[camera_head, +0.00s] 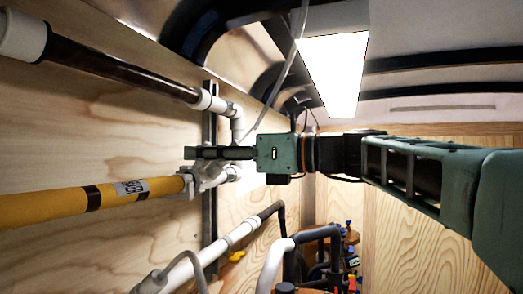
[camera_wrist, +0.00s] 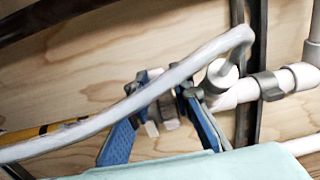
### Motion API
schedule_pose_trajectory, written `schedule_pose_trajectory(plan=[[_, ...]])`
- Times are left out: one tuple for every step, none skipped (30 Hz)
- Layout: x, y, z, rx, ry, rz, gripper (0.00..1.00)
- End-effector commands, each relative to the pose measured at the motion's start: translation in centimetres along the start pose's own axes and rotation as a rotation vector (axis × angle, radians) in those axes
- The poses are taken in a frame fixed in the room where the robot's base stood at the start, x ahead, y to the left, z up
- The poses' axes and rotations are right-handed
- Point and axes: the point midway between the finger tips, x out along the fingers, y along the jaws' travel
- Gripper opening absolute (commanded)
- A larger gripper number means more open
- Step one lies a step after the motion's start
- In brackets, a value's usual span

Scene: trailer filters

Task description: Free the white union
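A white union (camera_head: 208,178) with pale fittings sits at the right end of the yellow filter (camera_head: 90,203), against the wooden wall. My gripper (camera_head: 190,153) reaches in from the right, with its dark fingers level and just above and in front of this joint. In the wrist view my gripper (camera_wrist: 166,88) has its two blue-backed fingers apart, one on each side of a short grey and white part of the union (camera_wrist: 167,112). A grey hose crosses in front of the fingers, so I cannot tell whether they touch that part.
The grey hose (camera_wrist: 120,105) runs across the wrist view in front of the joint. White pipe (camera_wrist: 302,78) with a grey collar (camera_wrist: 268,86) continues right past a dark upright rail (camera_wrist: 247,100). A dark filter (camera_head: 115,72) lies above, and more pipes (camera_head: 272,262) stand below.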

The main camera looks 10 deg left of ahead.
Motion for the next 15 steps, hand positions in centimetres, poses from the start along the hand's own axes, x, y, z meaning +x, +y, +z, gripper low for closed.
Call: schedule_pose_trajectory(plan=[[0.22,-0.01,0.02,0.0,0.0,0.0,0.2],[0.29,-0.02,0.01,0.0,0.0,0.0,0.2],[0.35,-0.02,-0.01,0.0,0.0,-0.001,0.2],[0.37,-0.03,-0.02,0.0,0.0,-0.001,0.2],[0.38,-0.03,-0.03,0.0,0.0,-0.001,0.2],[0.37,-0.03,-0.03,0.0,0.0,-0.001,0.2],[0.36,-0.03,-0.03,0.0,0.0,-0.001,0.2],[0.36,-0.03,-0.03,0.0,0.0,-0.001,0.2],[0.35,-0.03,-0.03,0.0,0.0,-0.001,0.2],[0.35,-0.03,-0.04,0.0,0.0,-0.001,0.18],[0.35,-0.03,-0.03,0.0,0.0,-0.001,0.15],[0.34,-0.03,-0.03,0.0,0.0,-0.001,0.1],[0.34,-0.02,-0.03,0.0,0.0,-0.001,0.07],[0.34,-0.02,-0.03,0.0,0.0,-0.001,0.04],[0.33,-0.02,-0.03,0.0,0.0,-0.001,0.0]])
